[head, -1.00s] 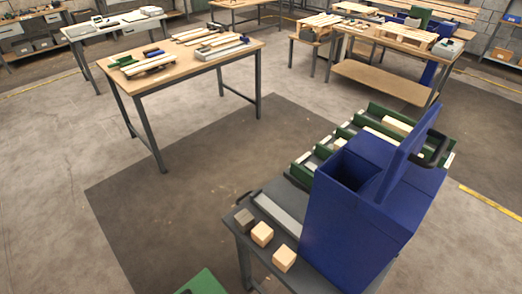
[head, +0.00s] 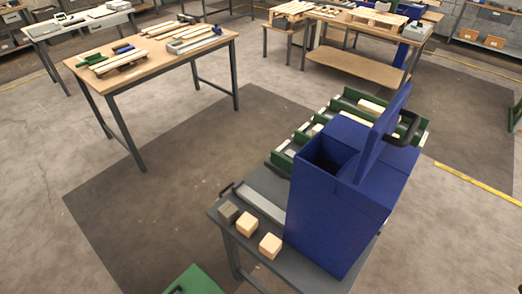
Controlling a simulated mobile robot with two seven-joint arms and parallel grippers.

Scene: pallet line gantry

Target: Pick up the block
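The other two are a pale wooden block (head: 247,224) in the middle and a pale wooden block (head: 270,245) on the right. The blocks sit apart from each other, clear of anything on top. Which one the task means cannot be told. Neither of my grippers shows in the head view.
A tall blue bin (head: 335,215) with a raised lid and black handle stands right of the blocks. Green-sided trays (head: 283,160) with wooden pieces lie behind it. A green object (head: 195,281) is at the bottom edge. A wooden workbench (head: 150,65) stands at back left, with open floor between.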

